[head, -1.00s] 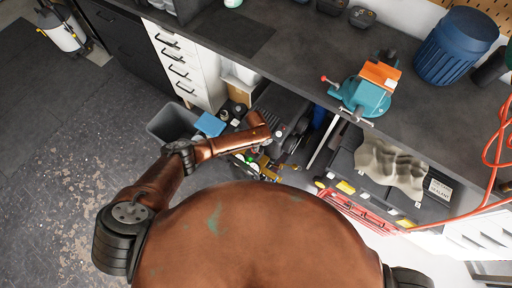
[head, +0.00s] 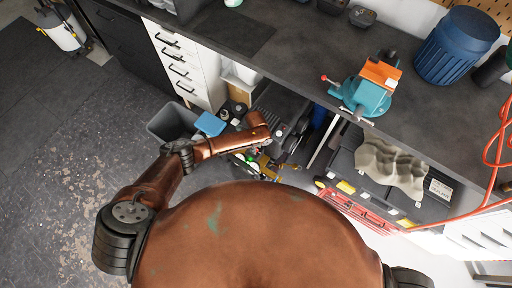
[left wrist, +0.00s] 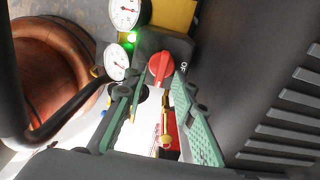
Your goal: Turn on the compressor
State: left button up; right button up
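The compressor (head: 282,100) is a dark ribbed unit in the gap under the bench, partly hidden by my left arm. In the left wrist view its red knob (left wrist: 160,67) sits on a dark switch box, with partly visible white "OF" lettering to the right. A green light (left wrist: 131,37) glows beside two white gauges. My left gripper (left wrist: 159,72) is open, its green-padded fingers on either side of the knob; I cannot tell whether they touch it. In the head view the left gripper (head: 267,163) is small and partly hidden. My right gripper is out of view.
A grey bin (head: 172,122) and a blue item (head: 210,124) stand left of my forearm. A red toolbox (head: 357,213) lies to the right. The bench (head: 300,50) overhangs the gap and carries a teal-and-orange vise (head: 366,92).

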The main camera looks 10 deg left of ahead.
pick_arm(q)
notch_tip(320, 180, up, 12)
dwell(0.6)
dwell(0.5)
